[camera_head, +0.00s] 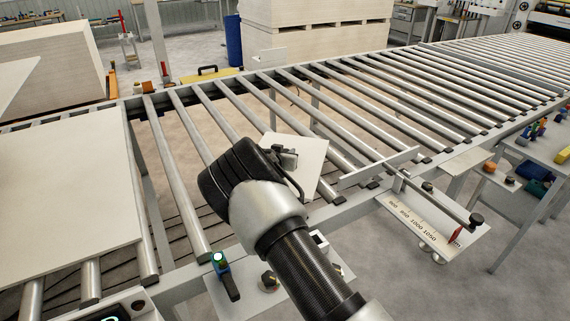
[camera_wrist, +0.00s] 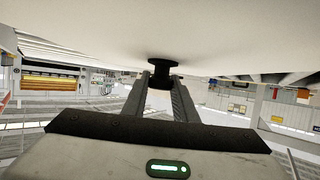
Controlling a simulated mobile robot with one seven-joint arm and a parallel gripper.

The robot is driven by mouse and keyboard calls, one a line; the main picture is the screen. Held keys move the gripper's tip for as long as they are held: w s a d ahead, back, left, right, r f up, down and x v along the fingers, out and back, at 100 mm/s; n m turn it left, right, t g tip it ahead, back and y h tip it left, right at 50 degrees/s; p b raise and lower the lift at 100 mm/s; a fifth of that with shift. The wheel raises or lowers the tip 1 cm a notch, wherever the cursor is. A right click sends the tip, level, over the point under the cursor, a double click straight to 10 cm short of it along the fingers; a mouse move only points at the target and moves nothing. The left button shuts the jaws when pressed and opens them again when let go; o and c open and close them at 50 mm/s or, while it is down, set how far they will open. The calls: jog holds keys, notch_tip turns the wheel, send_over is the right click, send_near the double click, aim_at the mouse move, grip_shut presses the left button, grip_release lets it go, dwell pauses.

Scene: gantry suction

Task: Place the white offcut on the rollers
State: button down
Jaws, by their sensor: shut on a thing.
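The white offcut (camera_head: 313,160) is a small pale square panel over the rollers (camera_head: 176,177) near the front rail in the head view. My gripper (camera_head: 284,157) is at its left side. In the wrist view the offcut's pale face (camera_wrist: 230,40) fills the top. A black knob (camera_wrist: 163,68) stands against that face, and my gripper's two fingers (camera_wrist: 161,88) are closed around it. The offcut overlaps several rollers in the head view. Whether its underside touches them cannot be told.
A large pale board (camera_head: 65,190) lies on the rollers at left. A stop bar (camera_head: 378,167) and a ruler plate (camera_head: 425,222) are at the front rail to the right. A green-lit device (camera_head: 221,270) is on the near rail. Bare rollers (camera_head: 420,95) extend to the back right.

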jog(key=shift+f, duration=1.6)
jog(key=shift+f+b, duration=0.2)
jog(key=shift+b, duration=0.15)
jog(key=c, duration=1.4)
grip_release()
jog(key=shift+f, duration=0.15)
jog(key=shift+c, duration=0.2)
